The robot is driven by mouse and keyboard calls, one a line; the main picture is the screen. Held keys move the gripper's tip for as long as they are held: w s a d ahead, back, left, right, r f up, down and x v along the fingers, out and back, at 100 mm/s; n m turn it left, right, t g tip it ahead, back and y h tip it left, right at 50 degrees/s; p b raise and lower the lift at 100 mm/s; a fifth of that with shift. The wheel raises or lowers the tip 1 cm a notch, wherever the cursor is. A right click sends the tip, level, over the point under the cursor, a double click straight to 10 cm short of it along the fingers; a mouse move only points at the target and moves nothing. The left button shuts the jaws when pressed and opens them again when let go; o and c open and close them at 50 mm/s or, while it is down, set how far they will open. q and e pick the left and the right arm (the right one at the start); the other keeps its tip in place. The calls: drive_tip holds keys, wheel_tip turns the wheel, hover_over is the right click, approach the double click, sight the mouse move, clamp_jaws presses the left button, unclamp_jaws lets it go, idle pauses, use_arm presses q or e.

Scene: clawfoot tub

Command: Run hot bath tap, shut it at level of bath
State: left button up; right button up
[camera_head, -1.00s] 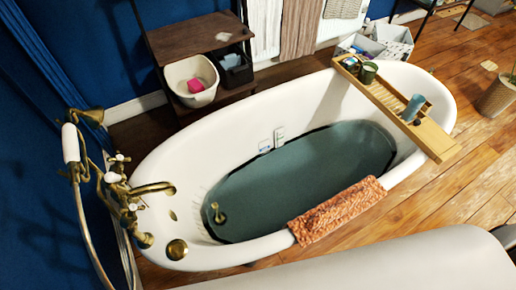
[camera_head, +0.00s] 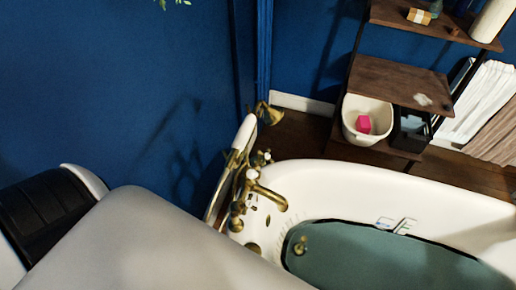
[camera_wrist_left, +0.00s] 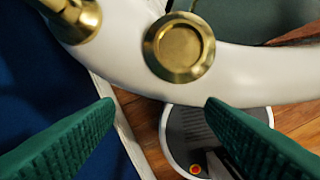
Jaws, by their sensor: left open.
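The white clawfoot tub (camera_head: 370,178) fills the lower right of the head view, holding teal water (camera_head: 375,258) with a dark line along its edge. The brass tap set (camera_head: 245,190) with small white handles stands at its near-left end. Its spout (camera_head: 268,195) reaches over the rim; I see no stream from it. Small pale markers (camera_head: 398,226) sit on the inner wall just above the water. In the left wrist view my left gripper (camera_wrist_left: 160,105) is open and empty, below a round brass fitting (camera_wrist_left: 180,47) on the rim. My right gripper is not in view.
A dark wooden shelf (camera_head: 405,85) stands behind the tub, with a white tub (camera_head: 365,118) holding a pink item and a black bin (camera_head: 411,130). A hand shower (camera_head: 245,133) stands by the taps, close to the blue wall (camera_head: 130,90).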

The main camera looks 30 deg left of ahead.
use_arm(q)
drive_tip(key=w+d+r+m+t+p, duration=0.1)
drive_tip(key=w+d+r+m+p, duration=0.15)
drive_tip(key=r, duration=1.25)
drive_tip(key=w+d+r+m+p, duration=0.2)
drive_tip(key=w+r+m+p, duration=0.2)
drive_tip(key=r, duration=1.1)
drive_tip(key=m+g+y, duration=0.2)
drive_tip(key=m+y, duration=0.3)
drive_tip(key=m, duration=2.9)
approach(249, 204)
drive_tip(key=f, duration=0.2)
drive_tip(key=shift+a+p+x, duration=0.2)
drive_tip(key=shift+x, duration=1.65)
drive_tip(key=shift+a+p+x, duration=0.15)
drive_tip(key=shift+a+x, duration=0.1)
drive_tip(key=shift+x, duration=1.6)
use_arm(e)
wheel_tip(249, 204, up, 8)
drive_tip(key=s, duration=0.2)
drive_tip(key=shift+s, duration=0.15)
